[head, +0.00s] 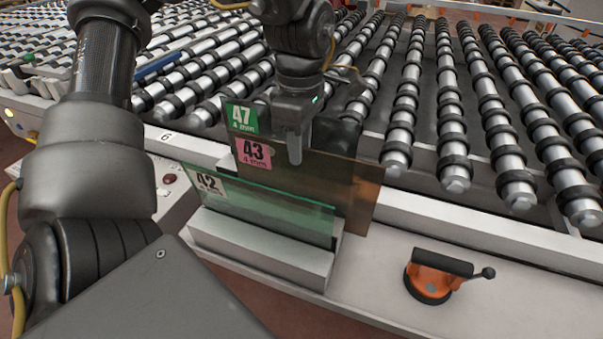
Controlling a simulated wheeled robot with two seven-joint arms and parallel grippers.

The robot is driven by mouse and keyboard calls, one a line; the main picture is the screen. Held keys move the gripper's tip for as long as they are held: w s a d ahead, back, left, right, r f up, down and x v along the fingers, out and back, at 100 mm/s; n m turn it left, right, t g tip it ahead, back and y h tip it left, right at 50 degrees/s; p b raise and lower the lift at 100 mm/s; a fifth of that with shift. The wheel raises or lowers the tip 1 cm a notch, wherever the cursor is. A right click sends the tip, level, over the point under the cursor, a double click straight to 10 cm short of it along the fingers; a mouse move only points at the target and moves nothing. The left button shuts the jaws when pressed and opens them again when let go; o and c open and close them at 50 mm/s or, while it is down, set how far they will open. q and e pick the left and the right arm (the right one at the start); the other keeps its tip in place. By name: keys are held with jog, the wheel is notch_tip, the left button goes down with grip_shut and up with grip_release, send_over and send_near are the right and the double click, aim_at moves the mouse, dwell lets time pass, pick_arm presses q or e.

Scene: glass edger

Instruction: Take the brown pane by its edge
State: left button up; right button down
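The brown pane (369,198) stands upright on edge in a light grey slotted block, with a pink label reading 43 at its upper left. A clear greenish pane (270,212) labelled 42 stands in front of it. A darker pane (338,134) with a green label 47 stands behind it. My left gripper (295,145) points down at the brown pane's top edge. One finger shows in front of the pane's face. The other finger is hidden, so its grip on the pane cannot be told. My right gripper is not in view.
The grey block (262,250) sits on a pale ledge. An orange suction cup with a black handle (437,275) lies on the ledge to the right. Rows of rollers with black rings (450,130) fill the back. The ledge between block and suction cup is clear.

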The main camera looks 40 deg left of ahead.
pick_arm(q)
send_over(301, 187)
notch_tip(301, 187, down, 5)
jog(key=shift+b, duration=0.35)
jog(key=shift+c, duration=0.3)
jog(key=shift+w, duration=0.1)
grip_shut()
dwell(0.8)
